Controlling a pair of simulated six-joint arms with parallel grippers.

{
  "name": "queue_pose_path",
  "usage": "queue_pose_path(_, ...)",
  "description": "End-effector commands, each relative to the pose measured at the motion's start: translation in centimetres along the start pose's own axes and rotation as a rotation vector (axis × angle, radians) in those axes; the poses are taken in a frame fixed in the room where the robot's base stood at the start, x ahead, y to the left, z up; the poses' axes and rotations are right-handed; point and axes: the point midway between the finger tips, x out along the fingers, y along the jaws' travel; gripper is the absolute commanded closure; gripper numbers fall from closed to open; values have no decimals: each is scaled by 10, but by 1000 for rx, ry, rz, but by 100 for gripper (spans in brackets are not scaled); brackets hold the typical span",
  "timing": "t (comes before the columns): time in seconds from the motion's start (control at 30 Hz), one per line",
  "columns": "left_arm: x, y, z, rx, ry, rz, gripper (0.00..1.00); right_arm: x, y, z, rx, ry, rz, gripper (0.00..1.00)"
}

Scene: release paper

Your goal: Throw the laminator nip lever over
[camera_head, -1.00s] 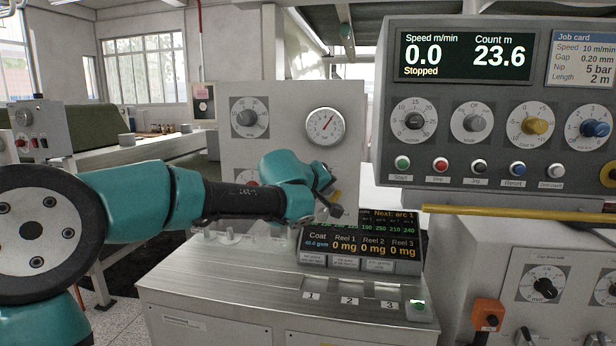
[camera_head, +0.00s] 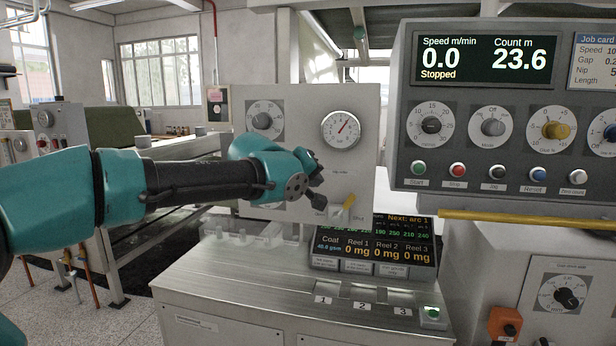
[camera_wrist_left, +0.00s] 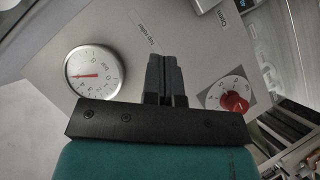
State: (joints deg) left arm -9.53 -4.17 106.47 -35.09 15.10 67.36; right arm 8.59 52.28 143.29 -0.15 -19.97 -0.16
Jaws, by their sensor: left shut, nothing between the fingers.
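The nip lever (camera_head: 348,201) shows as a short yellow handle low on the grey laminator panel (camera_head: 290,100), tilted up to the right, beside a label that seems to read "Shut". Its base is partly hidden. My left gripper (camera_head: 319,200) is just left of the handle in the head view, apart from it as far as I can tell. In the left wrist view its dark fingers (camera_wrist_left: 164,70) are together and empty, in front of the panel. I cannot make out the yellow handle there; an "Open" label shows at the top. My right gripper is not in view.
A pressure gauge (camera_head: 341,130) is above the lever. A red knob (camera_wrist_left: 235,102) sits right of my fingers in the wrist view. The control console (camera_head: 400,110) and a yellow bar (camera_head: 510,217) stand to the right. A display (camera_head: 372,246) and metal cabinet top are below.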

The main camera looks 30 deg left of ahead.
Motion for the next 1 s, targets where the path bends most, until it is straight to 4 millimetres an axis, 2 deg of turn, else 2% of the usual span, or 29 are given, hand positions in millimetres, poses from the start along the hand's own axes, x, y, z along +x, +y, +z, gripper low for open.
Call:
queue_pose_path(0.1,-17,0,0,1,1,1,100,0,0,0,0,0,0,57)
queue_pose_path(0.2,-24,-1,0,0,0,0,100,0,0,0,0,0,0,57)
queue_pose_path(0.73,-27,-1,0,0,-1,-1,100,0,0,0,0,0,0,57)
queue_pose_path(0.87,-19,-4,6,6,-12,-7,100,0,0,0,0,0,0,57)
queue_pose_path(1.0,10,-20,28,35,-60,-29,100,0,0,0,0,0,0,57)
